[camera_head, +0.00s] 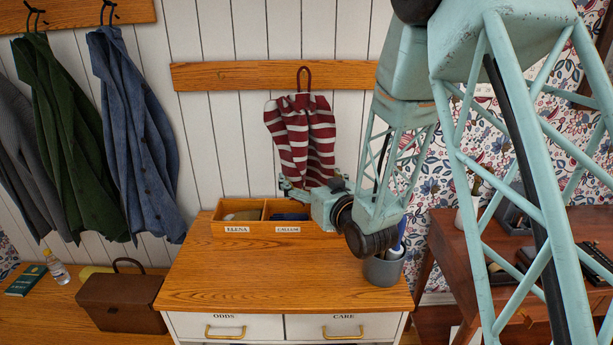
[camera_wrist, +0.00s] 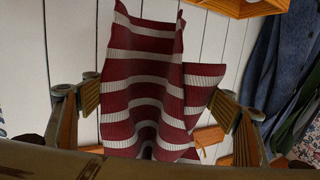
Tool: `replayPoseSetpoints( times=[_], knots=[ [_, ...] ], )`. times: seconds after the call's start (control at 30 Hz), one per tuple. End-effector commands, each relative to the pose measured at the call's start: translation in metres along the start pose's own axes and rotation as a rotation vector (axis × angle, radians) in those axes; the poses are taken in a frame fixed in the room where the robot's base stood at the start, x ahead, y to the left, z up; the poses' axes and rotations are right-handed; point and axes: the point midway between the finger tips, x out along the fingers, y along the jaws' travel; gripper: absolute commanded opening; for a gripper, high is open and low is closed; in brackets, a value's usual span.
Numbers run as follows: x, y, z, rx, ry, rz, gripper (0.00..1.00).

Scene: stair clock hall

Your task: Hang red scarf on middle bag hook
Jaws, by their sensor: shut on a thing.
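The red and white striped scarf (camera_head: 302,130) hangs spread out in front of the white plank wall. A dark red loop (camera_head: 303,79) at its top overlaps the wooden rail (camera_head: 225,76). I cannot tell whether the loop is on a hook, and no bag hook shows clearly. My gripper (camera_head: 312,190) is at the scarf's lower end, above the wooden cabinet. In the wrist view the scarf (camera_wrist: 145,75) lies between the two fingers of my gripper (camera_wrist: 158,108), which is shut on it. The exact contact is hidden by the cloth.
A two-part wooden tray (camera_head: 238,229) stands on the cabinet (camera_head: 270,275) below the scarf. A grey cup (camera_head: 384,270) with pens is by my wrist. Coats (camera_head: 135,130) hang at left. A brown bag (camera_head: 121,300) and a bottle (camera_head: 57,268) stand on the bench.

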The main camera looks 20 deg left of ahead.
Motion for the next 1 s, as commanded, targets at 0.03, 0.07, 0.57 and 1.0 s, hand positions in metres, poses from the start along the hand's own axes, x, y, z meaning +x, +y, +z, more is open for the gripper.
replayPoseSetpoints(
  times=[0.03, 0.07, 0.57, 1.0],
  knots=[
    [0.002, 0.001, -0.002, 0.0, 0.001, 0.0, 0.66],
    [0.003, 0.001, -0.002, 0.0, 0.001, 0.0, 0.66],
    [0.019, 0.008, -0.002, 0.0, 0.001, 0.0, 0.66],
    [0.034, 0.015, -0.002, 0.0, 0.001, 0.0, 0.66]
  ],
)
